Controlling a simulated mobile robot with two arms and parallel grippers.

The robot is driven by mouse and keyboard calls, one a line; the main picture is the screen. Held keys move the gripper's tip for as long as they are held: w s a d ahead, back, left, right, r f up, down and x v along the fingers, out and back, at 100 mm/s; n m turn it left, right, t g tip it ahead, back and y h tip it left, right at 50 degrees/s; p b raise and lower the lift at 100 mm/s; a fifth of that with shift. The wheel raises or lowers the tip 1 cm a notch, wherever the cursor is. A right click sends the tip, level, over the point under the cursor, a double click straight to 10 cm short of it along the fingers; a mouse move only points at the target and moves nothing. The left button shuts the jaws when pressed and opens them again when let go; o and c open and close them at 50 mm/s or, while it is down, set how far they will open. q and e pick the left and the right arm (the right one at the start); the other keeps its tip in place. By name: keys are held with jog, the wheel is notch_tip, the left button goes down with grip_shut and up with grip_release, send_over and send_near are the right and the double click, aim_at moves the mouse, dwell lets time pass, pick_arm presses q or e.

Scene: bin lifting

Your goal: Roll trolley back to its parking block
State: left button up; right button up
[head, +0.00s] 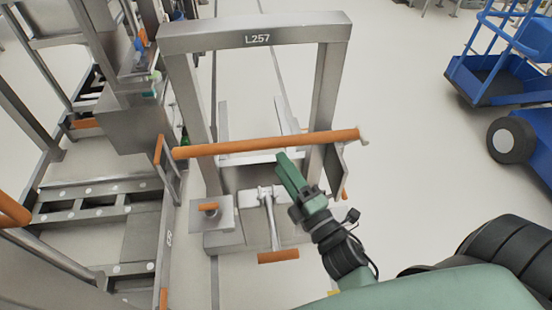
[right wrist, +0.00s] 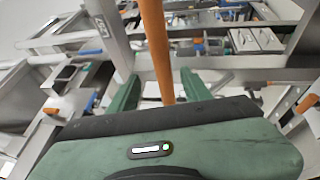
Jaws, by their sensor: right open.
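The trolley is a grey metal frame (head: 255,38) marked L257, with an orange handle bar (head: 265,144) across its near side. A grey lever with an orange grip (head: 278,256) and a small orange knob (head: 208,207) sit low on its front. My green right gripper (head: 288,168) is just below the right half of the bar. In the right wrist view, the orange bar (right wrist: 154,40) passes between the open fingers of this gripper (right wrist: 160,84); I cannot tell whether they touch it. My left gripper is out of view. I cannot pick out a parking block with certainty.
A metal rack (head: 100,190) with shelves and orange handles stands close on the left. A blue wheeled cart (head: 505,60) stands at the upper right, with a dark wheel (head: 512,140) below it. The pale floor (head: 410,150) between the trolley and the blue cart is clear.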

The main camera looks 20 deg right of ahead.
jog(key=shift+s, duration=0.35)
